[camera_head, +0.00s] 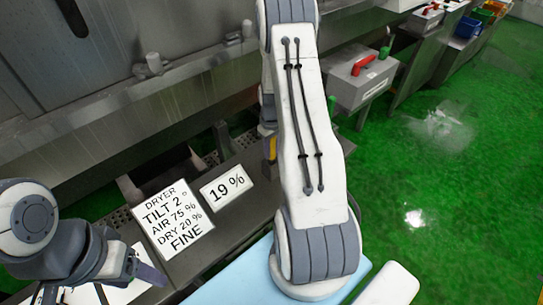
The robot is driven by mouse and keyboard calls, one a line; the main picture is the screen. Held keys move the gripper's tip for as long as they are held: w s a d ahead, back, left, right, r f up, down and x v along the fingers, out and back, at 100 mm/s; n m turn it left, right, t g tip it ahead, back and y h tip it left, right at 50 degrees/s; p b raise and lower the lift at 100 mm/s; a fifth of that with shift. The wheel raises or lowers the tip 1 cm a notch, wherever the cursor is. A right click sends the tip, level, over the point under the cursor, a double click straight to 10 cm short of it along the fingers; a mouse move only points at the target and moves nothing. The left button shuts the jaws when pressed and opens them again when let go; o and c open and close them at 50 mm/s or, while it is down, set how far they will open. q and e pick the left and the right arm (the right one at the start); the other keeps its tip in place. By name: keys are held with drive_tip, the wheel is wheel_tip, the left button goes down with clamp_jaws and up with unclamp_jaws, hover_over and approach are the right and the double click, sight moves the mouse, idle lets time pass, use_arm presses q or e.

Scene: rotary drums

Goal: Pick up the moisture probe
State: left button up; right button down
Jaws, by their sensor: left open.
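I cannot make out the moisture probe for certain in the head view. My left gripper (103,285) is at the bottom left, open, above a white sheet (125,292) on the dark bench. A thin yellow piece (101,294) shows between its fingers, too little to identify. My right arm stands across the middle of the view and hides part of the bench; its gripper is not visible. A small yellow and dark item (268,143) shows beside that arm, partly hidden.
A sign reading "DRYER TILT 2° AIR 75 % DRY 20 % FINE" (172,222) and a "19 %" card (226,187) lie on the bench. A light blue surface (240,280) is at the bottom. A grey box with a red handle (362,68) stands right. Green floor (440,190) is open.

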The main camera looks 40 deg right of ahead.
drive_tip(key=shift+r, duration=0.1)
drive_tip(key=shift+r, duration=0.3)
wheel_tip(320, 180, up, 9)
drive_tip(key=b, duration=0.2)
drive_tip(key=shift+r+b, duration=0.15)
drive_tip(key=shift+b, duration=0.25)
drive_tip(key=shift+r, duration=0.1)
wheel_tip(320, 180, up, 11)
drive_tip(key=p, duration=0.9)
idle(0.4)
idle(0.5)
